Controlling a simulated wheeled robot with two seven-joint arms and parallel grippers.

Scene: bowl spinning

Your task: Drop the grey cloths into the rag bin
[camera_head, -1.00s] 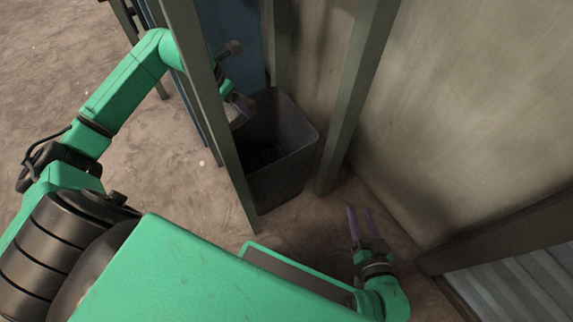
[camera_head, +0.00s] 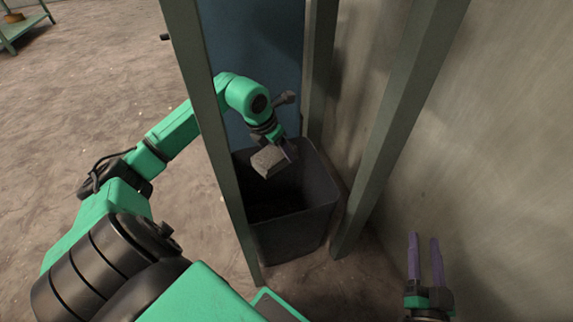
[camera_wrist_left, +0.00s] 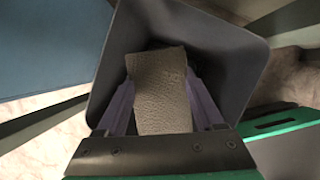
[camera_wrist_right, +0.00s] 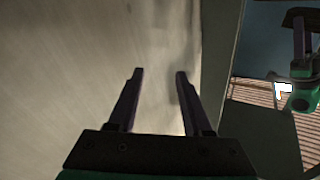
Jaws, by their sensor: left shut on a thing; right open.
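A grey cloth (camera_head: 268,161) is held between the fingers of my left gripper (camera_head: 283,152), over the opening of the dark rag bin (camera_head: 296,232). In the left wrist view the folded-looking cloth (camera_wrist_left: 160,92) sits between the two purple fingers, with the bin's walls (camera_wrist_left: 225,50) around and beyond it. The bin's floor is dark and its contents cannot be made out. My right gripper (camera_head: 425,258) is open and empty, to the right of the bin near the wall. The right wrist view shows its fingers (camera_wrist_right: 155,95) apart with nothing between them.
Green-grey posts (camera_head: 206,110) and (camera_head: 400,130) stand close on either side of the bin. A blue panel (camera_head: 250,75) is behind it. A plain wall (camera_head: 500,150) fills the right. Open floor (camera_head: 90,100) lies to the left.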

